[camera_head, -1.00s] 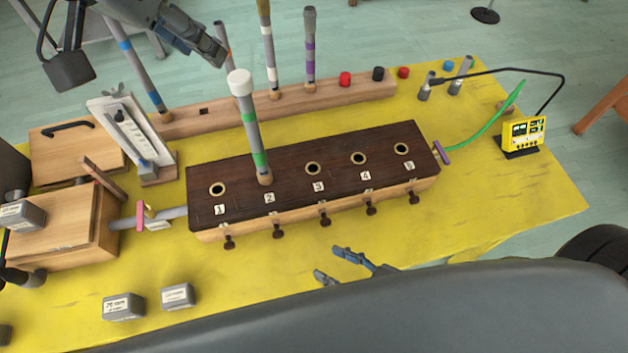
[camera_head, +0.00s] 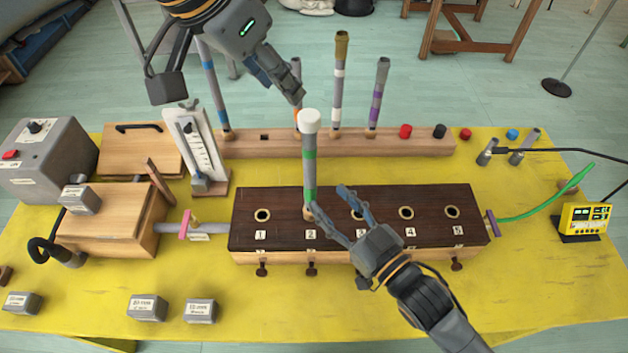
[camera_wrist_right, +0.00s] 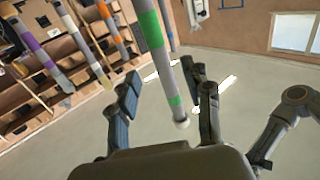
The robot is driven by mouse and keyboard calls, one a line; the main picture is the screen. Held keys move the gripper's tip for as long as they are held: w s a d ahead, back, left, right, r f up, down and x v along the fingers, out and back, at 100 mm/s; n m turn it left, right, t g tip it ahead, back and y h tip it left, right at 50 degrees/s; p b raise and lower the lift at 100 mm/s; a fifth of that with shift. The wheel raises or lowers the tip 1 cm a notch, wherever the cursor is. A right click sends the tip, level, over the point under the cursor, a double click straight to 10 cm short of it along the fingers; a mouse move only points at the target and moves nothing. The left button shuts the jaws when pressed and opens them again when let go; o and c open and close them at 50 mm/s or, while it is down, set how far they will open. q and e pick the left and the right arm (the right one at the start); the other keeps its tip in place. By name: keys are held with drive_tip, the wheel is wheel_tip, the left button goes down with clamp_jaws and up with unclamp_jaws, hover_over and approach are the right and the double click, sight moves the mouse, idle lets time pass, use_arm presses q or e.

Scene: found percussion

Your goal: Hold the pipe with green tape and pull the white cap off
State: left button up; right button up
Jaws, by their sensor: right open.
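The pipe with green tape (camera_head: 309,166) stands upright in hole 2 of the dark-topped block (camera_head: 380,237). The white cap (camera_head: 309,120) is on its top end. My right gripper (camera_head: 327,198) is open at the lower part of the pipe, its fingers pointing toward it. In the right wrist view, the grey pipe (camera_wrist_right: 158,45) with green bands runs down between the spread fingers, and the white cap (camera_wrist_right: 182,123) shows at its lower end. My left gripper (camera_head: 288,82) hangs just above and left of the cap, apart from it; its finger opening is unclear.
A wooden rail (camera_head: 270,145) behind the block holds several taped pipes, including one with purple tape (camera_head: 378,98). A gauge stand (camera_head: 195,150) and a wooden box (camera_head: 107,225) are at the left. A yellow meter (camera_head: 586,217) is at the right. The front of the yellow table is mostly clear.

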sight(314, 184)
drive_tip(key=x, duration=0.7)
drive_tip(key=shift+a, duration=0.1)
drive_tip(key=shift+c, duration=0.2)
clamp_jaws()
idle(0.6)
